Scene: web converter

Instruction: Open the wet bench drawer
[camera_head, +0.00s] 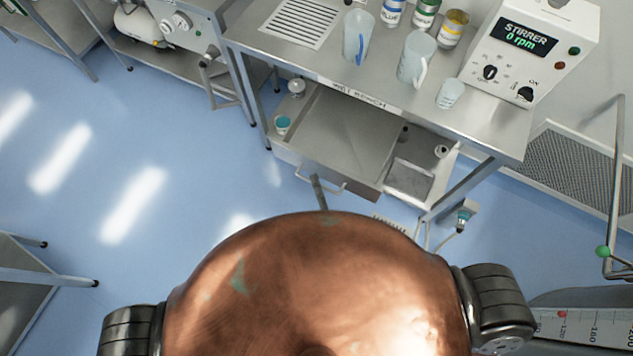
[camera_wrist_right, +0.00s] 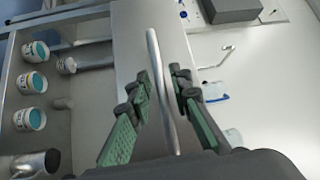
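The wet bench (camera_head: 300,62) stands at the upper middle of the head view. Its drawer (camera_head: 320,176) sits below the bench top and stands out from under it, with its front toward me. The bar handle (camera_head: 332,191) is on the drawer front. My left gripper is out of view.
A stirrer box (camera_head: 533,50), beakers (camera_head: 416,57) and bottles stand on the bench top. Teal-topped jars (camera_head: 283,124) are below it; several show in the wrist view (camera_wrist_right: 34,83). A tray (camera_head: 410,180) lies right of the drawer. The blue floor at left is clear.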

